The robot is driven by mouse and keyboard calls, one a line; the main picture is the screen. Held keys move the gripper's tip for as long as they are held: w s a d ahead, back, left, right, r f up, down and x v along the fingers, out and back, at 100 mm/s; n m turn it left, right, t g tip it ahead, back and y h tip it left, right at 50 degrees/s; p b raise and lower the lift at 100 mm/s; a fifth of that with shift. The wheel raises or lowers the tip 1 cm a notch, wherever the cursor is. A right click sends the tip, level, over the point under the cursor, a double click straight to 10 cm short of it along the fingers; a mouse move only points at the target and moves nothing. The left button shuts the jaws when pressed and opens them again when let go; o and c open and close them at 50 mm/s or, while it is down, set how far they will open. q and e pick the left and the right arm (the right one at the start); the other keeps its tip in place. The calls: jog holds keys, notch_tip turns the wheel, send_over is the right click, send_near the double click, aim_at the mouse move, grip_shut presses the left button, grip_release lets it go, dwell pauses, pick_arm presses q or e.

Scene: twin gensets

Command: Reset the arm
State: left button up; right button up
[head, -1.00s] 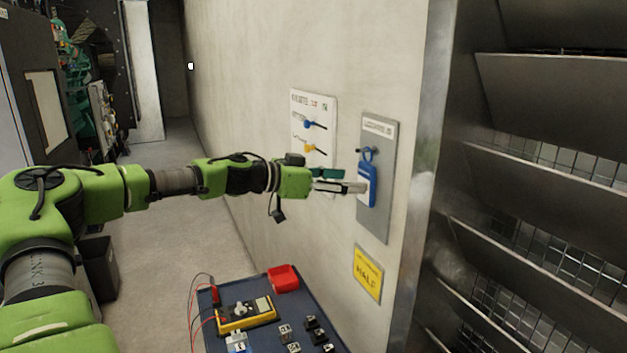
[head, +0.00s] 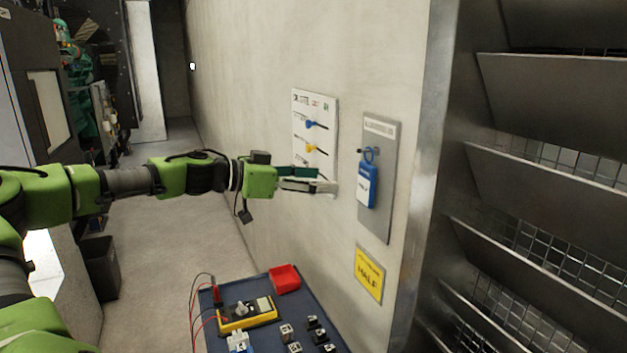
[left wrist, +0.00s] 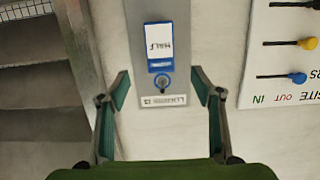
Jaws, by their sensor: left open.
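My left gripper (head: 312,181) is open and empty in the head view, in front of the wall between the white tag board and the grey lockout panel. Its two fingers also show in the left wrist view (left wrist: 163,88), spread apart. A blue padlock with a white label (head: 367,185) hangs by its shackle on the grey panel (head: 380,222), apart from the fingers. In the left wrist view the padlock (left wrist: 160,47) appears upside down beyond the fingers, its label reading "HALF". My right gripper is not in view.
The white board (head: 327,110) carries blue and yellow knobs. A yellow sign (head: 368,274) is on the wall below the panel. A dark blue cart top (head: 255,290) holds a red tray (head: 285,278), a yellow meter (head: 246,313) and small parts. Metal louvres (head: 550,190) stand at right.

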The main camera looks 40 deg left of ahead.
pick_arm(q)
jog(key=shift+s+a, duration=0.1)
jog(key=shift+s, duration=0.2)
